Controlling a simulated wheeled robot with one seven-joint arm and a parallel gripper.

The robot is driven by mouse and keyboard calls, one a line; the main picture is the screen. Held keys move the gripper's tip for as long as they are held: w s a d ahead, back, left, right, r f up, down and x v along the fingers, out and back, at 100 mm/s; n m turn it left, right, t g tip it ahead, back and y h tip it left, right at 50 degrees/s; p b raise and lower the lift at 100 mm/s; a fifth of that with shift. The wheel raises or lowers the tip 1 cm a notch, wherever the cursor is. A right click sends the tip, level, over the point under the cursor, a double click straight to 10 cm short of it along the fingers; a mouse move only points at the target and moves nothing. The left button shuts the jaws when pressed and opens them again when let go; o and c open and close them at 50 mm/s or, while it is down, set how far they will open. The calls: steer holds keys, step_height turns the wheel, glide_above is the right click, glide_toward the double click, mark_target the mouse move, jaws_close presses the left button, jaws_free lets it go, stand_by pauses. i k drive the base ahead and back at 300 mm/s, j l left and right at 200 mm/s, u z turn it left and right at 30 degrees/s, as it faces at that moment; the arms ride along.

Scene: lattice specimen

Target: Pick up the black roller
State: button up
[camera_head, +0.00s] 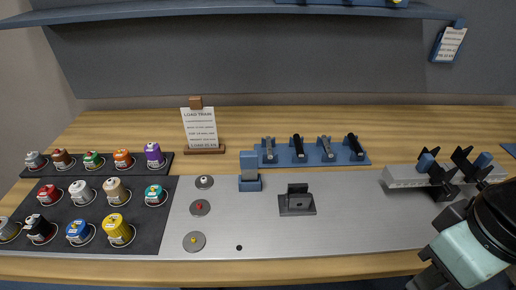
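A blue rack (313,160) stands toward the back of the grey work surface, right of centre. It holds several small rod-like pieces in a row, alternating grey and black. One black piece (298,146) is second from the left and another black piece (354,144) is at the right end; either may be the black roller, and I cannot tell which. My arm comes in at the lower right, well apart from the rack. My gripper (424,272) is only partly in view near the bottom edge, and its fingers are not clear.
A grey block with black clamps (407,177) stands at the right, close to my arm. A blue block stand (249,183) and a dark bracket (297,207) sit in front of the rack. Several colored spools fill dark trays (160,240) at left. The grey plate's front middle is clear.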

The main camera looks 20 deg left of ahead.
mark_target(300, 152)
steer(key=i+u, duration=0.1)
steer(key=u, duration=0.35)
steer(key=i+u, duration=0.1)
steer(key=u, duration=0.3)
steer(key=i+u, duration=0.1)
steer(key=u, duration=0.35)
steer(key=i+u, duration=0.1)
steer(key=u, duration=0.35)
steer(key=i+l, duration=0.35)
steer(key=u, duration=0.05)
